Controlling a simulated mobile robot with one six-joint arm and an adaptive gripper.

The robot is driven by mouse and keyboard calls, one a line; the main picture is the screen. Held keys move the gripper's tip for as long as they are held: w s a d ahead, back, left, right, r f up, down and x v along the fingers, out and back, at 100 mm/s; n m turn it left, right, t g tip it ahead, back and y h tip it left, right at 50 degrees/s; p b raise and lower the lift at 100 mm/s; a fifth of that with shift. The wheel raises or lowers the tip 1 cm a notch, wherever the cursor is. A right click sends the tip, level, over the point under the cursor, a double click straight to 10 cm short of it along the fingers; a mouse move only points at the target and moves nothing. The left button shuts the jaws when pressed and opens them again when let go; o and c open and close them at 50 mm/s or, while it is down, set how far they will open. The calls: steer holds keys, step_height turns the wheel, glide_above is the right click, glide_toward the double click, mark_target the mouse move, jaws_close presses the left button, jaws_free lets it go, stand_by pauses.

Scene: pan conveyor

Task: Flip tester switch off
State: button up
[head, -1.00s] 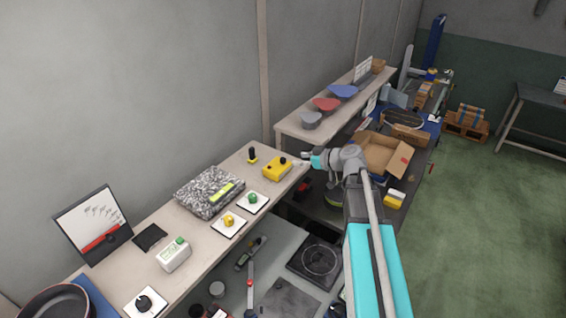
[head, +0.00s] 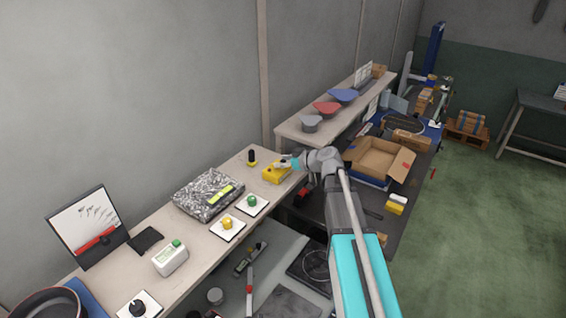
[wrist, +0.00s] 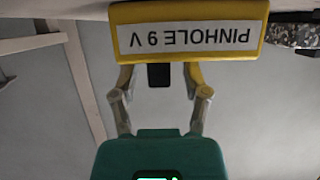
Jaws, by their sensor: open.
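The tester is a yellow box (head: 270,176) at the far end of the light bench. In the wrist view it shows as a yellow box (wrist: 120,14) with an upside-down label reading "PINHOLE 9 V". A black stub (wrist: 159,76), seemingly its switch lever, sticks out from the box's edge between my fingers. My gripper (wrist: 160,74) is open, one finger on each side of the stub, with gaps visible. In the head view my gripper (head: 284,163) is right over the tester and hides part of it. I cannot tell the switch's position or whether the fingertips touch the box.
A black post (head: 252,158) stands just left of the tester. A speckled grey block (head: 207,195) and plates with a green knob (head: 252,202) and a yellow knob (head: 227,224) are nearer. A raised shelf (head: 292,127) stands behind; an open carton (head: 375,160) lies right.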

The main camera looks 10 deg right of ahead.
jaws_close()
steer(key=shift+s+a, duration=1)
steer(key=shift+s, duration=0.05)
jaws_free()
steer(key=shift+w, duration=0.1)
